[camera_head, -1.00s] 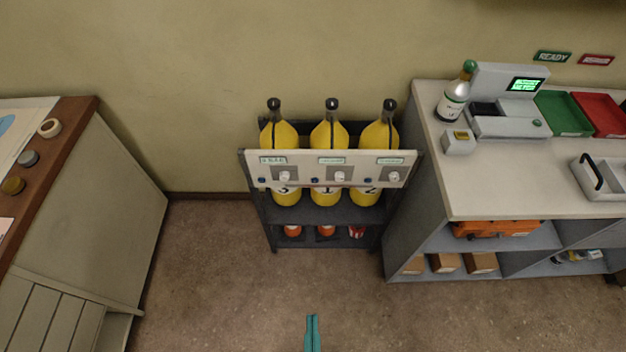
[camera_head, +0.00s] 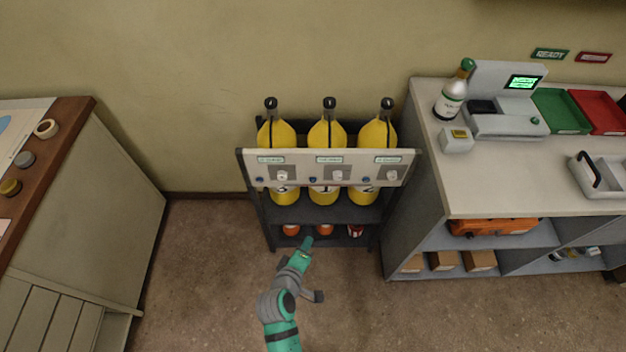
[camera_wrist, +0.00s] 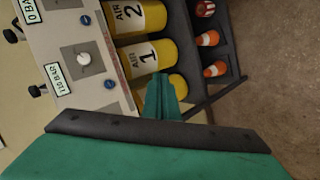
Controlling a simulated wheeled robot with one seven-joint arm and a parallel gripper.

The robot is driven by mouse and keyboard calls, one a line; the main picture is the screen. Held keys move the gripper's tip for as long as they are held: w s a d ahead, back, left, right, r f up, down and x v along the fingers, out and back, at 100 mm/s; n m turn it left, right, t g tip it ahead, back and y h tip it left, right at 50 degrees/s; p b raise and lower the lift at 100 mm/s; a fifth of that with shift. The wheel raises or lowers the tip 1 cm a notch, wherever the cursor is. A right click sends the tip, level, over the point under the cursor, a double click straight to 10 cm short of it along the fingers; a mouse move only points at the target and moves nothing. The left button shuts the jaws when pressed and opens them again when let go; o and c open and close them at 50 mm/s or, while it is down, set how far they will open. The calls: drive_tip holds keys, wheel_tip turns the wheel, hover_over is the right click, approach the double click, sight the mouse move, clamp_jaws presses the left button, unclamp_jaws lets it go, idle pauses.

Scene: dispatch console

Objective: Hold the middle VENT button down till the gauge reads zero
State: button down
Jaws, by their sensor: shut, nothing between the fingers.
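The white panel (camera_head: 300,158) on the cylinder rack carries three stations, each with a small display, a pale knob and a small blue button. The middle display (camera_head: 329,160) reads about 110 BAR in the wrist view (camera_wrist: 61,84). The middle knob (camera_wrist: 83,59) and the blue button below it there (camera_wrist: 109,84) are in plain sight; the latter also shows in the head view (camera_head: 312,180). I cannot read a VENT mark on it. My gripper (camera_head: 307,243) is shut and empty, below and in front of the panel, touching no button. Its tips also show in the wrist view (camera_wrist: 160,88).
Yellow air cylinders (camera_head: 325,133) stand behind the panel. Small orange-and-white cones (camera_head: 324,230) sit on the rack's bottom shelf. A grey counter (camera_head: 470,195) stands close on the right, a wood-topped cabinet (camera_head: 65,150) on the left. The floor between is clear.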

drive_tip(key=w+d+r+n+h, duration=0.1)
drive_tip(key=w+r+h, duration=0.2)
drive_tip(key=w, duration=0.4)
drive_tip(key=shift+r+g, duration=0.4)
drive_tip(key=shift+r, duration=0.4)
drive_tip(key=shift+w, duration=0.1)
approach(313, 180)
drive_tip(key=w+d+f, duration=0.2)
drive_tip(key=d+f, duration=0.2)
drive_tip(key=f, duration=0.1)
drive_tip(key=shift+w, duration=0.15)
drive_tip(key=shift+a+r, duration=0.1)
drive_tip(key=shift+a, duration=0.05)
drive_tip(key=shift+w, duration=0.1)
